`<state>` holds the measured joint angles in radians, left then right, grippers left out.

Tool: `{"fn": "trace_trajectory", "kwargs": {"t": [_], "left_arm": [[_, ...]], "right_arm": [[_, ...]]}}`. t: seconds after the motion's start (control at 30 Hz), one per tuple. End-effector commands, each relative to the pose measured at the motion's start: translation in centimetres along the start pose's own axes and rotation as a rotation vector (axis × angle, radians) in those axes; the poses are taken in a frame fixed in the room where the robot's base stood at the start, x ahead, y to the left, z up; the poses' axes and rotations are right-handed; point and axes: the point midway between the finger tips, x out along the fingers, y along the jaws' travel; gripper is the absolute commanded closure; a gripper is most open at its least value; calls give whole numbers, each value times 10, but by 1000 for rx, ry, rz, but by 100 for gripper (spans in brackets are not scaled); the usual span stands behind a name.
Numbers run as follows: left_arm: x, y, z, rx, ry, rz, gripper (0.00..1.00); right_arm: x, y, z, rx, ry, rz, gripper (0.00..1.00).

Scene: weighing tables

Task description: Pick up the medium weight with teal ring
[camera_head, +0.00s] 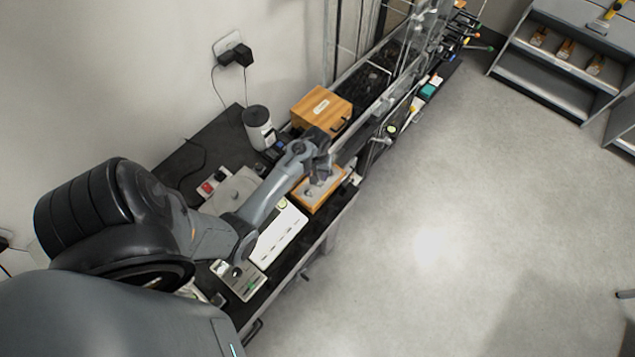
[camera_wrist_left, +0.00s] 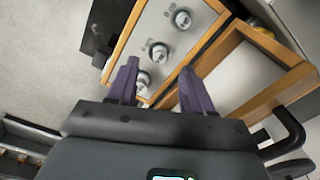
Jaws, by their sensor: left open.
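A wooden-edged tray (camera_head: 303,203) lies on the dark table below my left gripper (camera_head: 320,176). In the left wrist view, the same tray (camera_wrist_left: 137,45) has a pale grey top with three round metal weights in a row: a far one (camera_wrist_left: 182,18), a middle one (camera_wrist_left: 158,53) and a near one (camera_wrist_left: 142,81). I cannot make out a teal ring on any of them. My left gripper (camera_wrist_left: 158,80) is open and empty, its purple-grey fingers over the tray's near end, with the near weight close to the left finger. My right gripper is not in view.
A wooden box (camera_head: 320,107) with a dark handle stands behind the tray. A white panel (camera_head: 280,236) and a small device (camera_head: 240,280) lie nearer. Grey shelves (camera_head: 560,62) stand across the open floor.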

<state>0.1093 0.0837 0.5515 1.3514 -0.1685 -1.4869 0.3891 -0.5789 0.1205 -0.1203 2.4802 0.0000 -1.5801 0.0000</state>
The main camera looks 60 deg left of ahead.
Motion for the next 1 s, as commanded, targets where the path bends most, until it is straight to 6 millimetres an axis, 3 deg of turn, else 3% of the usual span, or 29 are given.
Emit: {"fn": "trace_trajectory", "kwargs": {"t": [0.4, 0.7, 1.0], "left_arm": [[44, -1, -3, 0, -1, -2, 49], [47, -1, -3, 0, 1, -1, 49], [47, -1, -2, 0, 0, -1, 95]], "right_arm": [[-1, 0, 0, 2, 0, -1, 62], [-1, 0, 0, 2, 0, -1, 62], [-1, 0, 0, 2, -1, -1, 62]]}}
